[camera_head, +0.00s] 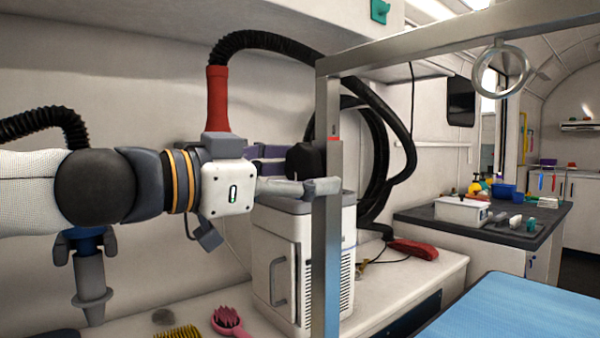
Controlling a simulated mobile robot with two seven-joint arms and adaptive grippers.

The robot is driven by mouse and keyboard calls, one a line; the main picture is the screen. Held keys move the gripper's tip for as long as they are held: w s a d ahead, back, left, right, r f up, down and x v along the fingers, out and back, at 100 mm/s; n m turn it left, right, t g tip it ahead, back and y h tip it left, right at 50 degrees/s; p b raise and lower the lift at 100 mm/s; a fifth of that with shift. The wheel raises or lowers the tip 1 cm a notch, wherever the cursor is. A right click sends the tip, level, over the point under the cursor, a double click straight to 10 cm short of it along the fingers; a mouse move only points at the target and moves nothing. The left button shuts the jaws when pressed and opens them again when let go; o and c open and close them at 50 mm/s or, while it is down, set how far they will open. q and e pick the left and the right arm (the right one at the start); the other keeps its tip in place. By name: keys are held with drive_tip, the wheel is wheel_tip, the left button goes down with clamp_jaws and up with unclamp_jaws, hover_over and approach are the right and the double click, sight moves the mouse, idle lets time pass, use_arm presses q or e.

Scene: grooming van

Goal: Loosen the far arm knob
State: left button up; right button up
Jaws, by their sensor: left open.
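An upright metal post (327,240) carries a horizontal metal arm (420,38) that runs to the upper right. A dark rounded knob-like part (305,159) sits at the post's left side, beside a small red mark on the post. I cannot tell for sure that it is the far arm knob. My left gripper (318,183) comes in from the left and is open. A grey finger reaches across the post just below the dark part. The other finger is not clear, and I cannot tell whether either touches. My right gripper is not in view.
A white appliance (300,265) stands behind the post on a light counter (385,285). A black hose (385,95) with a red section (217,100) loops behind. A pink brush (230,321) lies in front. A blue tabletop (520,312) is at lower right.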

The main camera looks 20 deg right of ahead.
use_arm(q)
drive_tip(key=shift+w+d, duration=0.1)
drive_tip(key=c, duration=1.2)
